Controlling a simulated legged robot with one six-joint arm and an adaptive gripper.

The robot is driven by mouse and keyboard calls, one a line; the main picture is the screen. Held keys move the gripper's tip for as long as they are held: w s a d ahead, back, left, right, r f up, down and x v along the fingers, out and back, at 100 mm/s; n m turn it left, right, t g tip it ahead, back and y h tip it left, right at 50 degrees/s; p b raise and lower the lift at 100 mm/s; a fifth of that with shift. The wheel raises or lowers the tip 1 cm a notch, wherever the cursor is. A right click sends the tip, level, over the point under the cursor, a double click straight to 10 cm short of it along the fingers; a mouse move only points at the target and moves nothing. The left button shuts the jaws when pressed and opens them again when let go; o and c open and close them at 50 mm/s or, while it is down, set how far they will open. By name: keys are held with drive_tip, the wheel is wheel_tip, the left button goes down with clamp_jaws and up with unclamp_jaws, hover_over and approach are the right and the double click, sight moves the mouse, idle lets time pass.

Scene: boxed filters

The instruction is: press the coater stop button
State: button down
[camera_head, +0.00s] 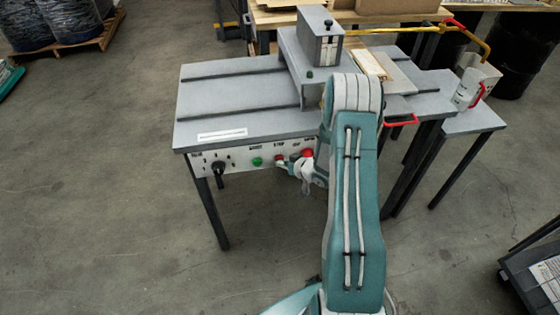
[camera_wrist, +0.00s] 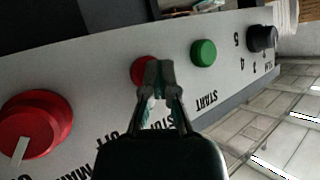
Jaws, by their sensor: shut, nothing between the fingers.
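The red stop button (camera_wrist: 143,70) is on the light control panel, in the middle of the wrist view, and its label is partly covered by my fingers. My gripper (camera_wrist: 158,72) is shut and empty, with its fingertips over the lower right part of the button. I cannot tell whether they touch it. In the head view my gripper (camera_head: 283,163) is at the panel front, and the red stop button (camera_head: 279,158) shows just by its tip. The panel belongs to the grey coater table (camera_head: 235,95).
The green start button (camera_wrist: 203,53) and a black dial (camera_wrist: 262,38) are on one side of the stop button. A large red main switch (camera_wrist: 35,125) is on the other. A red handle (camera_head: 400,121) sticks out right of my arm.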

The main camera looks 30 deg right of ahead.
drive_tip(key=shift+s+a, duration=0.25)
drive_tip(key=shift+s, duration=0.6)
drive_tip(key=shift+s+a, duration=0.2)
drive_tip(key=shift+s, duration=0.6)
drive_tip(key=shift+s+a, duration=0.25)
drive_tip(key=shift+s, duration=0.55)
drive_tip(key=shift+s+a, duration=0.2)
drive_tip(key=shift+s, duration=0.6)
wheel_tip(320, 180, up, 12)
drive_tip(key=w+d+g+h, duration=0.1)
drive_tip(key=w+h, duration=0.2)
drive_tip(key=h, duration=0.1)
drive_tip(key=s+a+r+g+h, duration=0.1)
drive_tip(key=s+r, duration=0.1)
drive_tip(key=r, duration=0.4)
drive_tip(key=s+a+r+g+h, duration=0.1)
drive_tip(key=s+a+r+h, duration=0.15)
drive_tip(key=r, duration=0.45)
drive_tip(key=s+a+r+g+y, duration=0.1)
drive_tip(key=s+a+r, duration=0.2)
drive_tip(key=s, duration=0.4)
drive_tip(key=s+a+r+m+g+y, duration=0.1)
drive_tip(key=s+a+r, duration=0.3)
drive_tip(key=s, duration=0.3)
drive_tip(key=s+a+r+y, duration=0.1)
drive_tip(key=s+a+r, duration=0.2)
drive_tip(key=s, duration=0.5)
drive_tip(key=shift+a+r+m+g, duration=0.15)
drive_tip(key=shift+a+m+g, duration=0.2)
drive_tip(key=shift+a, duration=0.55)
